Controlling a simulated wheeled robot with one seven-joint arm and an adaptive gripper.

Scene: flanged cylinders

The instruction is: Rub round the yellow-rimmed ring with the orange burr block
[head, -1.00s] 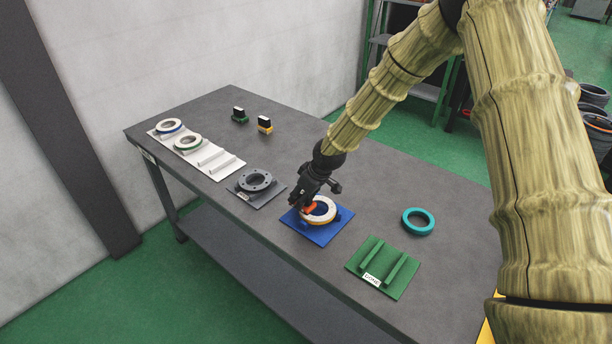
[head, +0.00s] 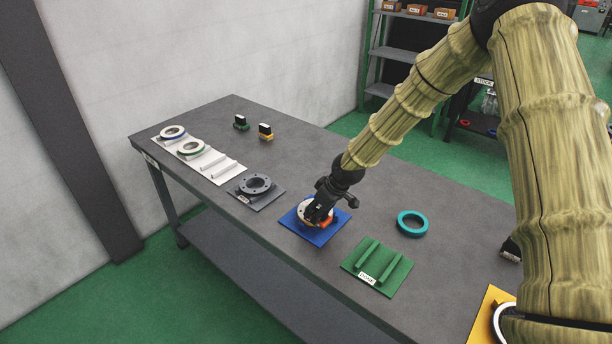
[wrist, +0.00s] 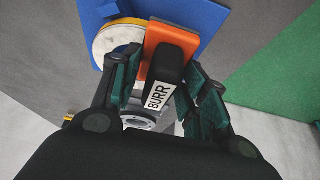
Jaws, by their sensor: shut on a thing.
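The yellow-rimmed ring (head: 305,208) sits on a blue plate (head: 318,237) near the table's front edge. In the wrist view the ring (wrist: 116,38) shows its white face and yellow rim at the upper left, partly hidden by the block and my fingers. My gripper (head: 317,212) is shut on the orange burr block (wrist: 170,40), by its black handle with a BURR label. In the head view the orange block (head: 325,223) is at the ring's front right side. It looks close against the ring, but I cannot tell whether they touch.
A grey flanged part (head: 255,184) stands left of the blue plate. A green rack (head: 375,266) and a teal ring (head: 413,223) lie to the right. A white rack (head: 222,176) holds two rings at the far left. Two small black-topped blocks (head: 265,131) stand behind.

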